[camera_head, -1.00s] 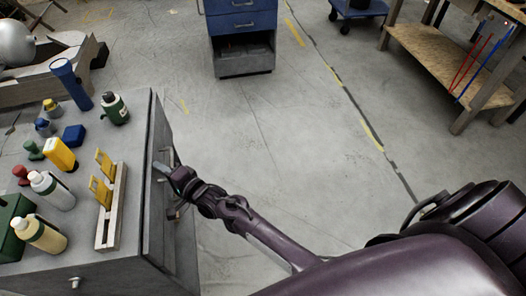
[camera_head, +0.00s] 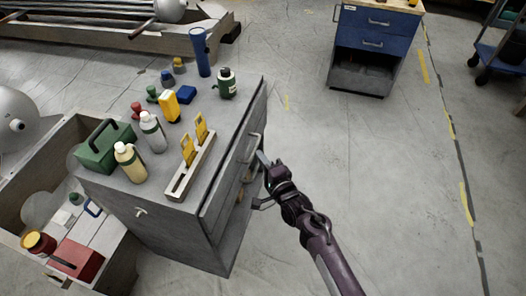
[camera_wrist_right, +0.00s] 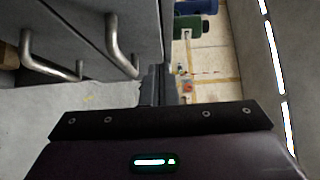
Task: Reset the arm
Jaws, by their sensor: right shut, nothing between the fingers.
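My right gripper (camera_head: 262,160) is shut and empty, beside the front of the grey drawer cabinet (camera_head: 226,226). In the head view its fingertips are close to the upper drawer handle (camera_head: 253,148); I cannot tell whether they touch. In the right wrist view the shut fingers (camera_wrist_right: 158,84) point ahead, with the cabinet's drawer fronts and two metal handles (camera_wrist_right: 119,50) to their left. My right arm comes in from the bottom of the head view. My left gripper is out of view.
Bottles, a yellow item, a green toolbox (camera_head: 104,146) and a grey rack (camera_head: 192,175) with yellow pieces stand on the cabinet. A grey crate (camera_head: 38,153) lies left of it. A blue cabinet (camera_head: 371,50) stands at the back. The floor right of the arm is clear.

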